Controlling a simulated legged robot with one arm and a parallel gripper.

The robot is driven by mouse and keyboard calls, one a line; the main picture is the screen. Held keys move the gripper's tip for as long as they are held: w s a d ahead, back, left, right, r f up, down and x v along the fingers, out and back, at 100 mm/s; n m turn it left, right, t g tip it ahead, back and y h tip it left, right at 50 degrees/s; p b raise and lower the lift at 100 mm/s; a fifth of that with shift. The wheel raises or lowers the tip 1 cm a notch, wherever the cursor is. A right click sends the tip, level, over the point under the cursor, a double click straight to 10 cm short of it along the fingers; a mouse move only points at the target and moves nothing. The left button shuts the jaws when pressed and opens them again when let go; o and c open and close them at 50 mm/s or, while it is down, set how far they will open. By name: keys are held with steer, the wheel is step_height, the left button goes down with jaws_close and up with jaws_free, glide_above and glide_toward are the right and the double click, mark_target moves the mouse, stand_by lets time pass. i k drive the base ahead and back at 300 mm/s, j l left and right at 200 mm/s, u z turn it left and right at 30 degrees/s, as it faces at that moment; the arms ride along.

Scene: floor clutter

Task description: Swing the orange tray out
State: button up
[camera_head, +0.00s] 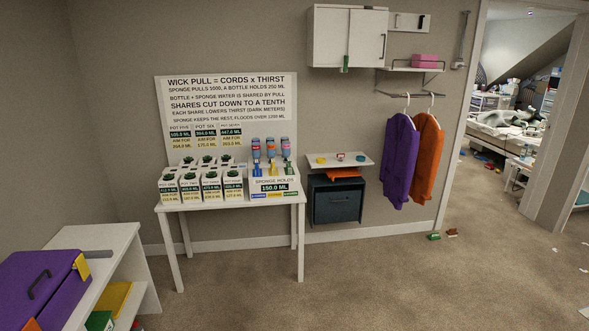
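A flat orange piece (346,173), which looks like the orange tray, shows just under the small white wall shelf (325,161). It sits above the dark blue bin or drawer unit (338,207) against the back wall. Only a thin part of it is visible, and I cannot tell how it is hinged. My gripper is not in view.
A white table (185,208) with plant pots and a sign stands left of the unit. Purple (400,150) and orange (427,155) garments hang to its right. A purple case (45,285) sits on a low white unit. Carpet (330,285) in front is clear.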

mark_target(348, 172)
steer(key=i, duration=1.8)
steer(key=i+j+z, duration=0.1)
steer(key=i+z, duration=0.2)
steer(key=i, duration=0.25)
steer(key=i+j+z, duration=0.3)
steer(key=i, duration=0.2)
steer(key=i+j+z, duration=0.3)
steer(key=i, duration=0.2)
